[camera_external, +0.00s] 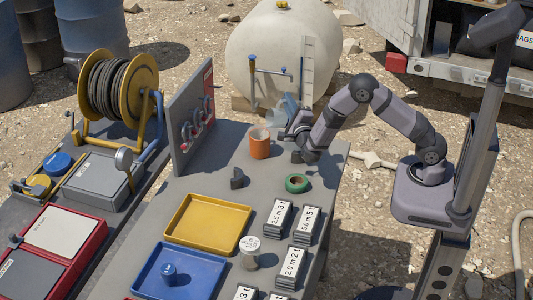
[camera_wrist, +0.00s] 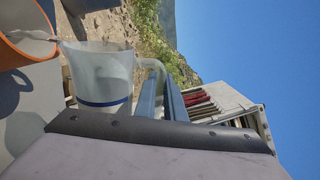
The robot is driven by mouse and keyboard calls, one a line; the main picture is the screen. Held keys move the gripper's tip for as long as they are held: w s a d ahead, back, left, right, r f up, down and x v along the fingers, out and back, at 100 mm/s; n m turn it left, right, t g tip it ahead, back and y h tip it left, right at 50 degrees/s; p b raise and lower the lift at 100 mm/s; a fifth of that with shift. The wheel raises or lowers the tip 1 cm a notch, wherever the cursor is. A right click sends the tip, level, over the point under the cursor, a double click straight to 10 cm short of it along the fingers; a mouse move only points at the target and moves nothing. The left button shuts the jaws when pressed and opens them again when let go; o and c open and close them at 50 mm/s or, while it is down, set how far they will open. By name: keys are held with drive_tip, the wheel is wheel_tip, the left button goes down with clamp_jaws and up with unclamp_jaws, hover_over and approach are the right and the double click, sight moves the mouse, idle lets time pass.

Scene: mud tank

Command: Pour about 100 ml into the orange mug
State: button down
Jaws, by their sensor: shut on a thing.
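The orange mug (camera_external: 260,146) stands upright near the far end of the grey bench. Its rim and inside show at the left edge of the wrist view (camera_wrist: 14,52). My gripper (camera_external: 292,131) is just right of the mug, shut on the handle of a clear jug (camera_external: 288,106). A pale, clear streak runs from the lip into the mug. The liquid levels are hard to read. The gripper's fingers (camera_wrist: 165,98) lie along the handle.
An upright panel with valves (camera_external: 190,125) stands left of the mug. A green ring (camera_external: 297,183) and a dark small block (camera_external: 237,179) lie nearer on the bench. A yellow tray (camera_external: 208,222), a blue tray (camera_external: 172,272) and labelled blocks (camera_external: 278,216) fill the front.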

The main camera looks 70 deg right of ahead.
drive_tip(key=shift+w+a+r, duration=0.1)
drive_tip(key=f+m+b, duration=0.1)
drive_tip(key=s+d+f+m+b, duration=0.1)
drive_tip(key=b, duration=0.1)
drive_tip(key=shift+s+d+f+g, duration=0.1)
drive_tip(key=shift+s+f+g, duration=0.1)
drive_tip(key=shift+s+g, duration=0.1)
drive_tip(key=shift+s+d+r+m, duration=0.25)
drive_tip(key=shift+s+m, duration=0.05)
drive_tip(key=shift+m, duration=0.6)
drive_tip(key=shift+s+d+r+m+g, duration=0.1)
drive_tip(key=shift+s+m+g, duration=0.1)
drive_tip(key=shift+m+g, duration=0.15)
drive_tip(key=shift+s+d+m+b, duration=0.3)
drive_tip(key=shift+m+b, duration=0.05)
drive_tip(key=shift+m, duration=0.6)
drive_tip(key=shift+f, duration=0.25)
